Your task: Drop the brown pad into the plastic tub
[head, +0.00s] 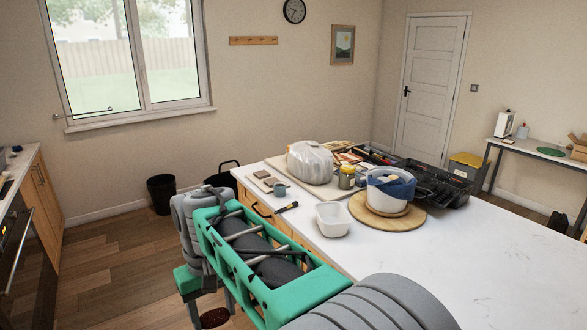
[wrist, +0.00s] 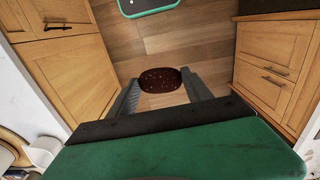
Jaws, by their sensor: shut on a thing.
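The brown pad (wrist: 160,80) is a dark reddish-brown, speckled oval. My gripper (wrist: 160,92) is shut on it, with a finger at each side, in the wrist view. The pad also shows at the bottom of the head view (head: 214,318), out over the wooden floor and beside the counter. The plastic tub (head: 333,219) is a white, open, rounded box standing upright on the white worktop, to the right of and beyond my gripper. It looks empty. The pad is well apart from it.
A round wooden board (head: 418,216) with a white bucket (head: 388,188) and blue cloth stands right of the tub. A brush (head: 287,207) and grey mug (head: 280,189) lie left of it. A bagged lump (head: 310,163) is behind. The right front worktop is clear.

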